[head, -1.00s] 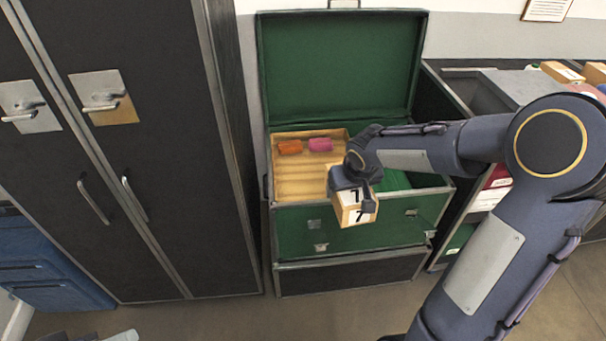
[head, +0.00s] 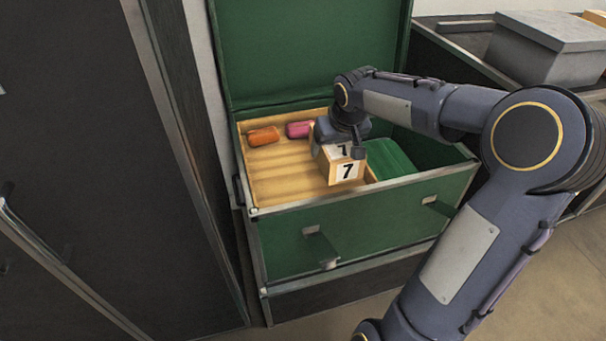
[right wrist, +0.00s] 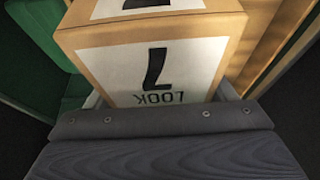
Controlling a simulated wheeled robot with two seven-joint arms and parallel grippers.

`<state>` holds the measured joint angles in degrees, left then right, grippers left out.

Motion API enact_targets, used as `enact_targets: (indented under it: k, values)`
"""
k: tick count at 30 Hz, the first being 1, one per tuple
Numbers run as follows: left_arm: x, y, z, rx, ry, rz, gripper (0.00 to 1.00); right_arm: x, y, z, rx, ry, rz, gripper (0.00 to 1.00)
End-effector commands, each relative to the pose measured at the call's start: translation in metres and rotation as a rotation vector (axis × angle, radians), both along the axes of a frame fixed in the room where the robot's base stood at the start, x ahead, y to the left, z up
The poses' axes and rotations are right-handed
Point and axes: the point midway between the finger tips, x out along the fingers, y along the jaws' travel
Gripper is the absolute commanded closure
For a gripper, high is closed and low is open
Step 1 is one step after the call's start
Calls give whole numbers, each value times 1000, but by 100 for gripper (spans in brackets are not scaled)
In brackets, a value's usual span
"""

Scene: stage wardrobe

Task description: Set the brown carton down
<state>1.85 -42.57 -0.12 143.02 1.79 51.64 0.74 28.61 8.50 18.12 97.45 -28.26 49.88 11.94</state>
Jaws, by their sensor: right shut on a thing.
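The brown carton (head: 345,172) is a small box with white labels bearing a black 7. My right gripper (head: 345,140) is shut on it from above, over the right part of the wooden tray (head: 275,185) in the green trunk (head: 345,235). In the right wrist view the carton (right wrist: 245,38) sits between the fingers, with a label reading "LOOK 7". I cannot tell whether its underside touches the tray. My left gripper is not in view.
An orange item (head: 263,136) and a pink item (head: 299,129) lie at the back of the tray. The trunk's lid (head: 310,50) stands open. A dark cabinet (head: 70,180) is at left; a grey box (head: 548,48) stands at right. The tray's front left is clear.

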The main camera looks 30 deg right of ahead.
Motion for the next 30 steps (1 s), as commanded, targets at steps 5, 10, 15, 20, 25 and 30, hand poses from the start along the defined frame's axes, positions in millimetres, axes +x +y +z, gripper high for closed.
enact_targets:
  k: [5, 10, 15, 20, 25, 30]
  values:
    - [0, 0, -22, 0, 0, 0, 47, 26, 28, -34, 1, 2, 4, 54]
    - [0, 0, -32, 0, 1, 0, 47, 40, 43, -55, 0, 0, 2, 54]
    - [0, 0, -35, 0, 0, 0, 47, 45, 47, -62, 0, -1, 0, 54]
    - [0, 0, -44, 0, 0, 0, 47, 50, 53, -79, 0, 1, 0, 54]
    - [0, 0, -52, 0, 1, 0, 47, 50, 53, -101, 0, -1, 0, 54]
    - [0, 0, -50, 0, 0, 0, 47, 50, 52, -99, -1, -3, -1, 54]
